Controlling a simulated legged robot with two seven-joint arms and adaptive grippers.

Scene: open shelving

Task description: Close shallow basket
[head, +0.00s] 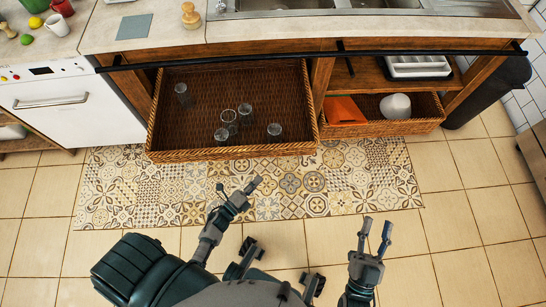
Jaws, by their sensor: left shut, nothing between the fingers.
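A wide, shallow wicker basket (232,153) is pulled out from under the counter like a drawer, and several clear glasses (229,120) stand in it. A smaller wicker basket (385,129) is to its right, also sticking out, with an orange item (344,110) and a white bowl-like piece (396,106) inside. My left gripper (251,185) is shut and empty, in front of the wide basket's front rim and apart from it in the picture. My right gripper (377,224) is open and empty, its two fingers apart, over the floor at lower right.
A white oven (70,105) stands left of the baskets. A dark bar (250,57) runs along the counter front. A dark bin (494,90) is at the right. A white rack (418,67) sits on the shelf above the small basket. A patterned mat (130,190) covers the floor.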

